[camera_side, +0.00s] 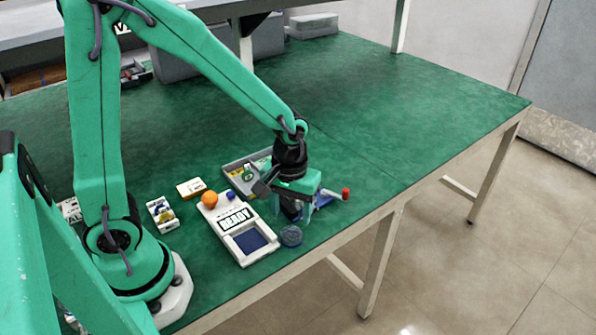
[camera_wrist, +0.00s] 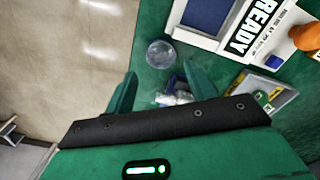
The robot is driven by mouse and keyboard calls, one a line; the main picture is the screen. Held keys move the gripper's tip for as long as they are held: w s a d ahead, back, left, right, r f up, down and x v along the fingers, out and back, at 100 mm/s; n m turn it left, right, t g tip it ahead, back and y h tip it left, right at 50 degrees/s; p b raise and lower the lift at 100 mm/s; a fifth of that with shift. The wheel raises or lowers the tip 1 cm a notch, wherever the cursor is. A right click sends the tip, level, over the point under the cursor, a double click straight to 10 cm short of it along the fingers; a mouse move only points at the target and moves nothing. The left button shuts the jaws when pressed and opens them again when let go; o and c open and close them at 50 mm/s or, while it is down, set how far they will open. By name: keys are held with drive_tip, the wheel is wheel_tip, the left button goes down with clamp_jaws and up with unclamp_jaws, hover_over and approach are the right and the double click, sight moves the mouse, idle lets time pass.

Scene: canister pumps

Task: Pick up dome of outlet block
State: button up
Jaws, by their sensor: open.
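A clear, round, bluish piece (camera_side: 290,235), which looks like the dome, sits on the green table near its front edge. In the wrist view the clear round piece (camera_wrist: 160,53) lies just beyond my fingertips, apart from them. My gripper (camera_side: 302,216) points down over the table, right of the white READY board. In the wrist view my gripper (camera_wrist: 159,70) is open and nothing is held. A blue and white item (camera_wrist: 174,92) shows between my fingers, partly hidden by the gripper body; I cannot tell whether it is the outlet block.
The white READY board (camera_side: 222,213) has a dark blue recess, and an orange ball (camera_side: 209,199) sits at its far end. A grey tray (camera_side: 232,167) with parts stands behind my gripper. A red-tipped piece (camera_side: 346,193) is to the right. The table's right side is clear.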

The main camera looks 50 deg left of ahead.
sight(291, 232)
drive_tip(key=shift+f, duration=0.85)
drive_tip(key=shift+f, duration=0.1)
drive_tip(key=shift+a+f, duration=0.1)
drive_tip(key=shift+f, duration=2.4)
drive_tip(key=c, duration=0.7)
drive_tip(key=shift+w+r, duration=0.1)
drive_tip(key=shift+r, duration=0.1)
